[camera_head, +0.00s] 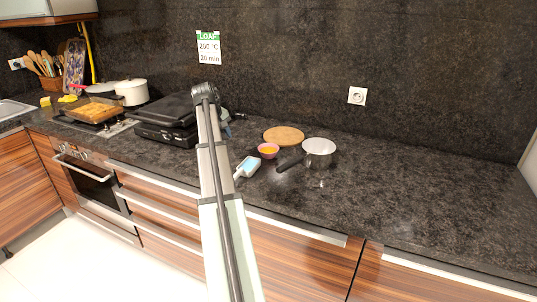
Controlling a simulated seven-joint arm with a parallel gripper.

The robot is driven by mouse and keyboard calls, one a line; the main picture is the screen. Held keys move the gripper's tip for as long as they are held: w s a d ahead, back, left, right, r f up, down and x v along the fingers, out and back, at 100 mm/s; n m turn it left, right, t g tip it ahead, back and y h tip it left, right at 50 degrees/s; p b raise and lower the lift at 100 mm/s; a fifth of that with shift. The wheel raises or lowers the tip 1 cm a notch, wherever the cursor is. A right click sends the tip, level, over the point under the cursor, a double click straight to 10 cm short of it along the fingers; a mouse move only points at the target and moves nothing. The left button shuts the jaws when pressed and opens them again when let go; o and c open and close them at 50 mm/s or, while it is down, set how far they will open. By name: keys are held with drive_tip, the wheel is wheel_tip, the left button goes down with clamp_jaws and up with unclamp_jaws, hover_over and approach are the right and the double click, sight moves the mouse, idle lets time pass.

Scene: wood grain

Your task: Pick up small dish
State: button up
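A small pink dish (268,152) with orange contents stands on the dark countertop, right of my arm. It sits just in front of a round wooden board and left of a saucepan. My arm rises from the bottom middle of the picture, well left of the dish. A small dark part shows just right of the arm's upper end and may belong to my gripper (228,124). Its fingers cannot be made out, and nothing held is visible. The dish is apart from every visible part of my arm.
Near the dish are the round board (284,135), the saucepan (320,147) with its dark handle, and a white-and-blue device (248,167). A black grill (168,122) stands left of my arm. The countertop (420,190) at right is clear.

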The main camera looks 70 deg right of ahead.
drive_tip(key=s+d+r+g, duration=0.1)
drive_tip(key=s+d+r, duration=0.25)
drive_tip(key=s, duration=0.55)
hover_over(260, 151)
drive_tip(key=a, duration=0.3)
drive_tip(key=shift+m, duration=0.4)
drive_tip(key=f, duration=0.8)
drive_tip(key=shift+w+d, duration=0.15)
drive_tip(key=shift+w, duration=0.15)
drive_tip(key=shift+d+x, duration=0.2)
drive_tip(key=shift+x, duration=1.2)
drive_tip(key=shift+d+x, duration=0.15)
drive_tip(key=shift+x, duration=1.2)
drive_tip(key=shift+r, duration=0.15)
drive_tip(key=shift+c, duration=0.4)
clamp_jaws()
